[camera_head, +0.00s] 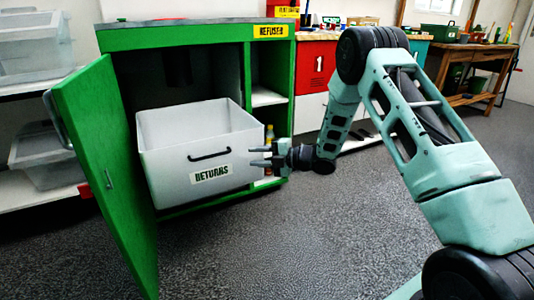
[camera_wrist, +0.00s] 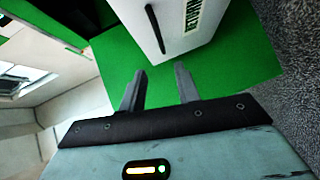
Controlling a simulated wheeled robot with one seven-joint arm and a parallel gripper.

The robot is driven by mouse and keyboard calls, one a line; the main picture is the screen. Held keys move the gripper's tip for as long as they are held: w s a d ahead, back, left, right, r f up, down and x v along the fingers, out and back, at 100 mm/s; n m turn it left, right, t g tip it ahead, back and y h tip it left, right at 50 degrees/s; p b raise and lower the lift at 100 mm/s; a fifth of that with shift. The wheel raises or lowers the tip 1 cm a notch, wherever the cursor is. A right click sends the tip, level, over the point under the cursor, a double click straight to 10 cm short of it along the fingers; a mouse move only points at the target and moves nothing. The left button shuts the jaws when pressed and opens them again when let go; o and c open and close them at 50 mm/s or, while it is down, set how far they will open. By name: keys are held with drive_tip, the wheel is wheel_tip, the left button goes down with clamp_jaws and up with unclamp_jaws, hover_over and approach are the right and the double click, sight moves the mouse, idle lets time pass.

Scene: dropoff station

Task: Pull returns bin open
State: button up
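The returns bin (camera_head: 226,167) is a white open-topped box with a black handle (camera_head: 209,154) and a RETURNS label on its front. It sticks out of the green cabinet (camera_head: 200,38), whose left door (camera_head: 110,165) stands open. My gripper (camera_head: 262,156) is to the right of the handle, near the bin's front right edge, and is not on the handle. In the wrist view my gripper (camera_wrist: 159,82) has its two fingers apart with nothing between them. The bin (camera_wrist: 178,22) and its handle (camera_wrist: 155,28) show beyond the fingertips.
Shelves with clear tubs (camera_head: 33,48) stand at the left. A red cabinet (camera_head: 316,66) marked 1 is behind my arm, and a wooden workbench (camera_head: 470,50) is at the back right. The grey floor (camera_head: 290,240) in front of the bin is clear.

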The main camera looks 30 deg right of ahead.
drive_tip(key=shift+v, duration=1.65)
drive_tip(key=shift+a, duration=0.1)
drive_tip(key=s+a+r+m+g+h, duration=0.1)
drive_tip(key=s+a+r+m+h, duration=0.15)
drive_tip(key=a+m, duration=0.35)
drive_tip(key=s+a+r+m+g+h, duration=0.1)
drive_tip(key=s+a+r+m+h, duration=0.2)
drive_tip(key=a, duration=0.6)
drive_tip(key=s+a+r+m+g+h, duration=0.1)
drive_tip(key=s+a+m+g+h, duration=0.15)
drive_tip(key=s, duration=0.95)
drive_tip(key=s+a+r+m+g+h, duration=0.1)
drive_tip(key=s+m+g, duration=0.25)
drive_tip(key=s, duration=0.85)
drive_tip(key=s+a+r+m+g+h, duration=0.1)
drive_tip(key=s+a+m+g+h, duration=0.15)
drive_tip(key=s, duration=0.85)
wheel_tip(320, 180, up, 35)
drive_tip(key=p, duration=3.5)
drive_tip(key=shift+s+d+g, duration=0.4)
drive_tip(key=shift+d+g, duration=0.05)
drive_tip(key=shift+w+f, duration=0.1)
drive_tip(key=shift+f, duration=0.05)
